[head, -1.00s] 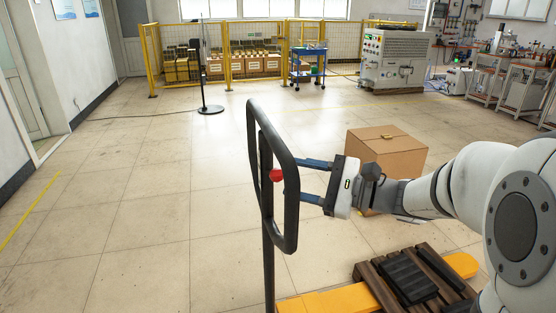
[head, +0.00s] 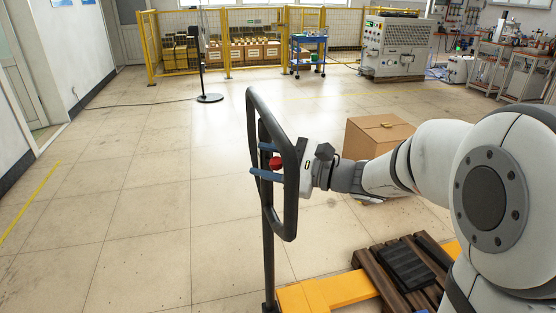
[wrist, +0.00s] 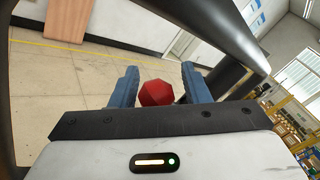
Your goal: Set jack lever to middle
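The jack's black loop handle (head: 251,112) stands upright at the centre of the head view. The jack lever's red knob (head: 275,163) sits inside the loop. My gripper (head: 258,161) reaches through the loop from the right, with one blue finger above the knob and one below it. In the wrist view the red knob (wrist: 156,93) lies between the two open fingers (wrist: 157,86), with a gap on each side. The lever's stem is hidden, so its exact position cannot be told.
The jack's yellow forks (head: 335,290) carry a dark wooden pallet (head: 375,283) at the lower right. A cardboard box (head: 372,138) stands behind my arm. A yellow fence (head: 226,50) and a grey cabinet (head: 397,48) stand at the back. The floor to the left is clear.

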